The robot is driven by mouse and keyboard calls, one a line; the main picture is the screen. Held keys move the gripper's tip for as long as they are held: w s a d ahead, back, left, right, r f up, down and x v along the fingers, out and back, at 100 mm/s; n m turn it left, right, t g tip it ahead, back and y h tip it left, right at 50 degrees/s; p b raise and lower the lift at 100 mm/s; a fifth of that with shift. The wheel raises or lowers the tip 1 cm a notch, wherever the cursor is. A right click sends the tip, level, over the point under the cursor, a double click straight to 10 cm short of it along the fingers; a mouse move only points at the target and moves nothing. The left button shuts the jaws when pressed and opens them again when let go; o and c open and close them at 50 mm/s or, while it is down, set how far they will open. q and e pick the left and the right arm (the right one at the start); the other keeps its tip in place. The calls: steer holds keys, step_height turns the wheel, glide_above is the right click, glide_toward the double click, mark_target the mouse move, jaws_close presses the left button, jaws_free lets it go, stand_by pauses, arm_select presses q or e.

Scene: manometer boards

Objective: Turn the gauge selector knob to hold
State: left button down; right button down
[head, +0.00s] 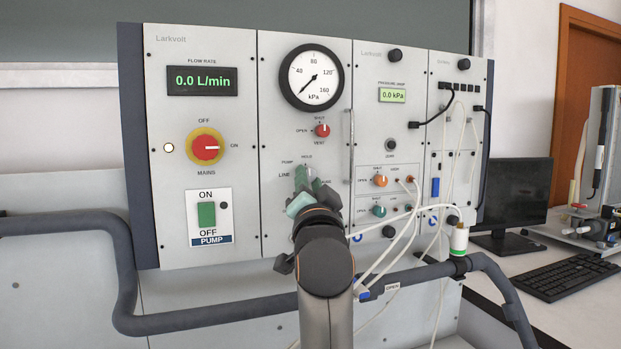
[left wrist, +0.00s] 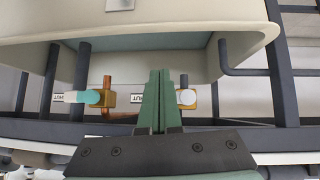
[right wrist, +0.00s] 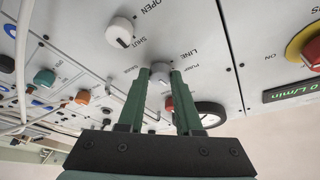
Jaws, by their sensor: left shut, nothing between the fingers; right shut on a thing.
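The gauge selector knob (right wrist: 160,74), small and pale grey, sits on the panel between my right gripper's fingertips in the right wrist view. My right gripper (right wrist: 159,71) is shut on it, one green finger on each side. LINE and PUMP are printed near it; its pointer direction cannot be made out. In the head view my right gripper (head: 302,182) covers the knob, with HOLD, PUMP and LINE lettering around it. My left gripper (left wrist: 160,73) is shut and empty in the left wrist view, its green fingers together; it is not in the head view.
The round pressure gauge (head: 312,77) and red vent knob (head: 322,130) are above the selector. The pump switch (head: 207,214) is to its left. White hoses (head: 405,240) and a dark rail (head: 215,319) lie close by.

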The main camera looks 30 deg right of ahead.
steer(key=shift+m+h, duration=0.3)
steer(key=shift+m, duration=0.4)
steer(key=shift+g, duration=0.3)
steer(key=c, duration=0.6)
jaws_free()
